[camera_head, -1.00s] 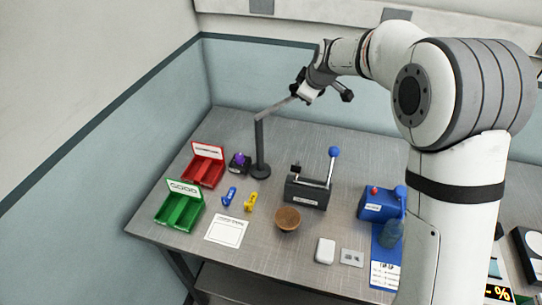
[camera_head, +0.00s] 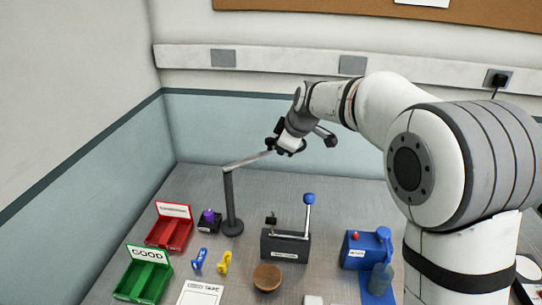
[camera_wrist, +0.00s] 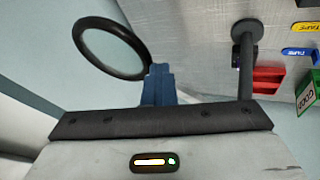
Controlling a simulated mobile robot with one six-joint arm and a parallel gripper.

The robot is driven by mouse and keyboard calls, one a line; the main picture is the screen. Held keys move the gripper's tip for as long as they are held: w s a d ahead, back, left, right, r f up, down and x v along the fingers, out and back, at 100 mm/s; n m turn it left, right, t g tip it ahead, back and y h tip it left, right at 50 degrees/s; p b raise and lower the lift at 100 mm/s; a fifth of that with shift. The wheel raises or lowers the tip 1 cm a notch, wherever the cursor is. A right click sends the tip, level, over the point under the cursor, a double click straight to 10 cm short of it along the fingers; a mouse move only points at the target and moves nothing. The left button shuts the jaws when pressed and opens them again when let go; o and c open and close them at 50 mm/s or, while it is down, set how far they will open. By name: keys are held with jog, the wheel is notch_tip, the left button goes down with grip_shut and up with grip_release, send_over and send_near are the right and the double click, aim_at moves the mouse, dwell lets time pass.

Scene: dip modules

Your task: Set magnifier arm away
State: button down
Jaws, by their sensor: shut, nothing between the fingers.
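The magnifier arm is a dark post (camera_head: 229,200) on a round base at the back left of the bench, with a grey boom (camera_head: 247,160) reaching right and up toward my gripper (camera_head: 273,147). In the wrist view, its black lens ring (camera_wrist: 84,50) is beside the blue fingers of my gripper (camera_wrist: 159,72). The fingers are shut together with nothing between them. The ring's edge is very close to the fingertips; I cannot tell if they touch. The post (camera_wrist: 245,75) also shows in the wrist view. In the head view my wrist hides most of the ring.
A red bin (camera_head: 169,233) and a green GOOD bin (camera_head: 144,275) stand at left. Near the post are a purple-topped item (camera_head: 208,220) and blue and yellow tape pieces. A lever device (camera_head: 286,246) stands at centre, a blue machine (camera_head: 362,251) to its right. Walls close off the back and left.

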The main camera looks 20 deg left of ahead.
jog(key=w+d+r+t, duration=0.1)
jog(key=w+d+r, duration=0.2)
jog(key=d+r, duration=0.35)
jog(key=s+d+m, duration=0.4)
jog(key=s+d, duration=0.2)
jog(key=d, duration=0.1)
jog(key=s+d+f+m+g+h, duration=0.1)
jog(key=s+d+f+m, duration=0.2)
jog(key=s+d, duration=0.3)
jog(key=s+d+f+m+h, duration=0.2)
jog(key=s+d+f+m, duration=0.2)
jog(key=s, duration=0.8)
jog(key=s+d+f+m+g+h, duration=0.1)
jog(key=s+d+f+m, duration=0.3)
jog(key=s+d, duration=0.5)
jog(key=shift+s+m+g, duration=0.3)
jog(key=shift+s+m, duration=0.3)
jog(key=shift+m, duration=0.6)
